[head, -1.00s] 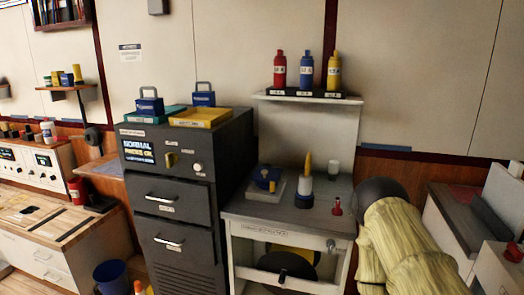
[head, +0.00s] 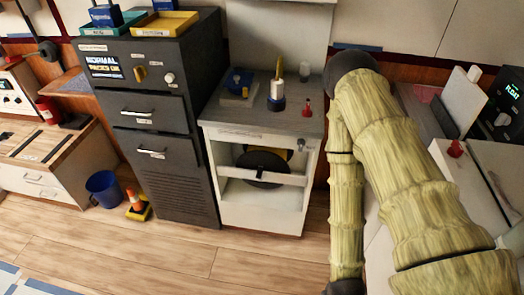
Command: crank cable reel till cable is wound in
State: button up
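No cable can be made out clearly. My arm, in a yellowish bamboo-like cover, fills the right side and reaches down beside the cabinet. Its lower end leaves the picture at the bottom, and my gripper is not in view.
On the cabinet top stand a blue device (head: 238,82), a white-and-yellow item (head: 277,90) and a small red item (head: 307,108). A dark drawer unit (head: 158,120) adjoins on the left. A blue bucket (head: 104,190) and an orange cone (head: 135,201) stand on the floor. The floor in front is clear.

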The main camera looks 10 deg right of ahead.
aim_at(261, 158)
jog(key=z, duration=0.9)
jog(key=k, duration=1.4)
jog(key=u, duration=0.9)
jog(key=i, duration=0.95)
